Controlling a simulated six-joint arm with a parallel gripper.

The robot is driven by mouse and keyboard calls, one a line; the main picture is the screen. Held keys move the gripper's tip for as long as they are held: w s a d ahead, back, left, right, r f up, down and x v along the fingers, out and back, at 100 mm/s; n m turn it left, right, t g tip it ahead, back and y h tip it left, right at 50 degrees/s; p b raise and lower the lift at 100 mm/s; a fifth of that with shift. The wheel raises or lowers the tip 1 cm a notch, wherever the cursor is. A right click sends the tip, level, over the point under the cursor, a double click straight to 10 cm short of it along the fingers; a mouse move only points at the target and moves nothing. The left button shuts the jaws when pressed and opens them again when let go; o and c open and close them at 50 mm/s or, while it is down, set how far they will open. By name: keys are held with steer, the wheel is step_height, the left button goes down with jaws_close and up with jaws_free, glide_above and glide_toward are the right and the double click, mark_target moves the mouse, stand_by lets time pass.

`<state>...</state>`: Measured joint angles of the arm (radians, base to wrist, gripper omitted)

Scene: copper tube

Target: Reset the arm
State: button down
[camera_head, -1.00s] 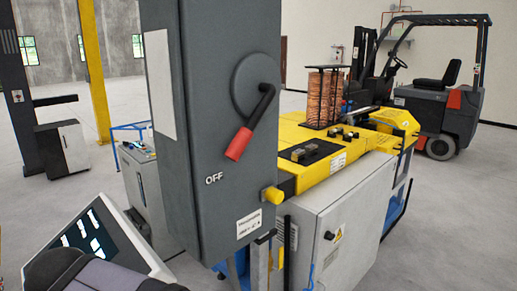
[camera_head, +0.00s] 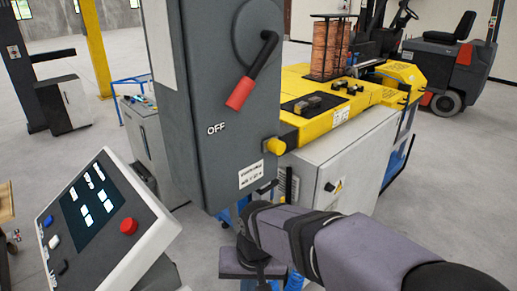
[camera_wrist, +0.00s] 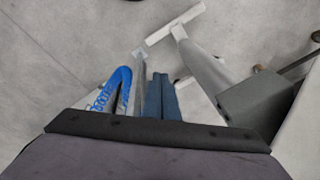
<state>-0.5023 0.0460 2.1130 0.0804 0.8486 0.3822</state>
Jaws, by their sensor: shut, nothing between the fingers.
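My arm (camera_head: 360,250) reaches in from the lower right in the head view, in grey-purple covers with black bands. Its end is low at the bottom middle, in front of the grey cabinet with the switch. My gripper (camera_wrist: 160,78) shows in the wrist view as two dark blue fingers side by side. They are shut with nothing between them and point over the grey floor. I cannot make out the fingertips in the head view.
The grey switch cabinet (camera_head: 225,120) has a red-tipped lever (camera_head: 240,93) near the word OFF. A control panel (camera_head: 95,215) with a red button stands at left. A yellow machine (camera_head: 350,110) carries a copper coil stack (camera_head: 327,50). A forklift (camera_head: 450,60) is behind. Floor at right is clear.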

steer(key=s+d+f+p, duration=0.1)
steer(key=s+d, duration=0.1)
steer(key=d, duration=0.4)
steer(key=s+d+p, duration=0.1)
steer(key=s+d, duration=0.2)
steer(key=d, duration=0.3)
steer(key=s+d+f+g+h+p, duration=0.1)
steer(key=s+d, duration=0.2)
steer(key=d, duration=0.3)
steer(key=shift+s+d+f+m, duration=0.2)
steer(key=shift+s+f+m, duration=0.05)
steer(key=shift+f+m, duration=0.15)
